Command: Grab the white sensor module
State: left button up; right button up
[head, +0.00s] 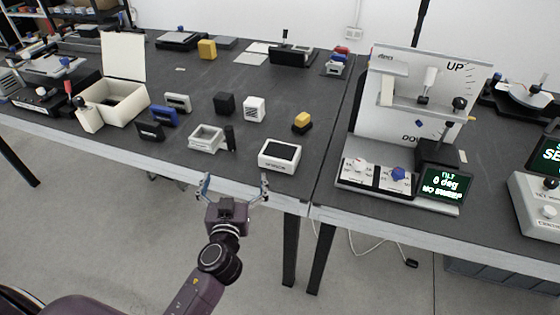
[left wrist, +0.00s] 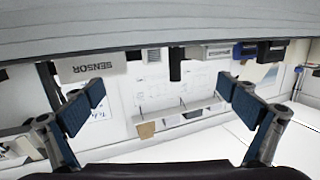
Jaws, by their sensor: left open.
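A white box with a dark top panel (head: 280,155) sits near the table's front edge in the head view. In the left wrist view its front, lettered SENSOR (left wrist: 86,67), shows upside down at the upper left. My left gripper (head: 235,187) is open and empty, in front of the table edge. It is below and slightly left of the box in the head view, apart from it. Its two spread fingers also show in the left wrist view (left wrist: 163,92). My right gripper is in neither view.
A grey open frame (head: 207,139) and a black post (head: 230,138) stand left of the box. A white slotted cube (head: 254,109), a black cube (head: 224,103) and a yellow-topped block (head: 302,122) are behind. A tilt rig (head: 400,120) stands right. Bare tabletop surrounds the box.

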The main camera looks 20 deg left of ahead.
aim_at(280, 151)
pick_arm(q)
jog(key=w+d+m+h, duration=0.1)
jog(key=w+d, duration=0.1)
jog(key=w+d+m+t+h, duration=0.1)
jog(key=d+h, duration=0.1)
jog(key=d, duration=0.1)
jog(key=w+d+m+t+h, duration=0.1)
jog(key=w+d+h, duration=0.1)
jog(key=d, duration=0.1)
jog(key=shift+w+d+m, duration=0.1)
jog(key=shift+w+m, duration=0.2)
jog(key=shift+w, duration=0.05)
jog(key=shift+w+d+p, duration=0.1)
jog(key=shift+w+p, duration=0.2)
jog(key=shift+w, duration=1.2)
jog(key=w, duration=0.3)
jog(key=shift+w+d+r, duration=0.1)
jog(key=shift+w+r, duration=0.05)
jog(key=shift+w, duration=0.65)
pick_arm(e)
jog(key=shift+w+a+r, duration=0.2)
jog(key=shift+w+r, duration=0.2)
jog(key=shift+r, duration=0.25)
pick_arm(q)
jog(key=c, duration=1.5)
jog(key=shift+o, duration=0.2)
jog(key=shift+p, duration=0.3)
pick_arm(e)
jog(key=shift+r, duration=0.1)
